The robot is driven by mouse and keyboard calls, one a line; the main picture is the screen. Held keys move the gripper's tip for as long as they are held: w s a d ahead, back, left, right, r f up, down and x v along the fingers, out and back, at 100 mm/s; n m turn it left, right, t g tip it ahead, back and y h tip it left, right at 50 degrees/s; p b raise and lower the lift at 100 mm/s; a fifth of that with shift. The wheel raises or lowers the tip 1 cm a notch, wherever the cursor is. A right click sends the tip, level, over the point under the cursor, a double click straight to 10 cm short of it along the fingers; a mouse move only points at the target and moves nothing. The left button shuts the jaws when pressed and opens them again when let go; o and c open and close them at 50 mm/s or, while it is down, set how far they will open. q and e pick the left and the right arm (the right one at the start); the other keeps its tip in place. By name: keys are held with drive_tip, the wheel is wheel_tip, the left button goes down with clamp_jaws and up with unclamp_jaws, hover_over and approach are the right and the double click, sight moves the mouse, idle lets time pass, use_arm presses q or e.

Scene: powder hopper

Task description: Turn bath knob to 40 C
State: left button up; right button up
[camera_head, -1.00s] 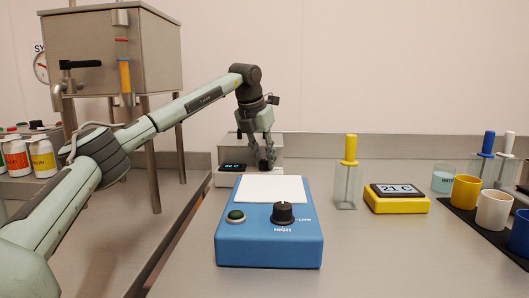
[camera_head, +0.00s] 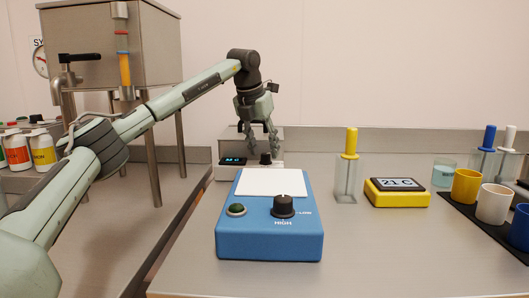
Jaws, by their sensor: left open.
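The bath is a pale grey box (camera_head: 226,173) at the back of the bench, behind the blue device. Its small dark display (camera_head: 233,161) shows light blue characters too small to read surely. Its black knob (camera_head: 266,158) stands on the right part of the front. My left gripper (camera_head: 263,147) points down just above the knob, fingers apart and empty. The fingertips flank the knob's top; I cannot tell whether they touch it. My right gripper is not in view.
A blue device (camera_head: 270,245) with a black HIGH/LOW knob and white top stands in front of the bath. To the right are a yellow-handled holder (camera_head: 347,180), a yellow 21 C readout (camera_head: 397,193) and several cups. A metal hopper (camera_head: 85,50) stands left.

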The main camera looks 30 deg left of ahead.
use_arm(q)
drive_tip(key=v, duration=0.6)
drive_tip(key=shift+s+r, duration=0.1)
drive_tip(key=shift+r, duration=0.05)
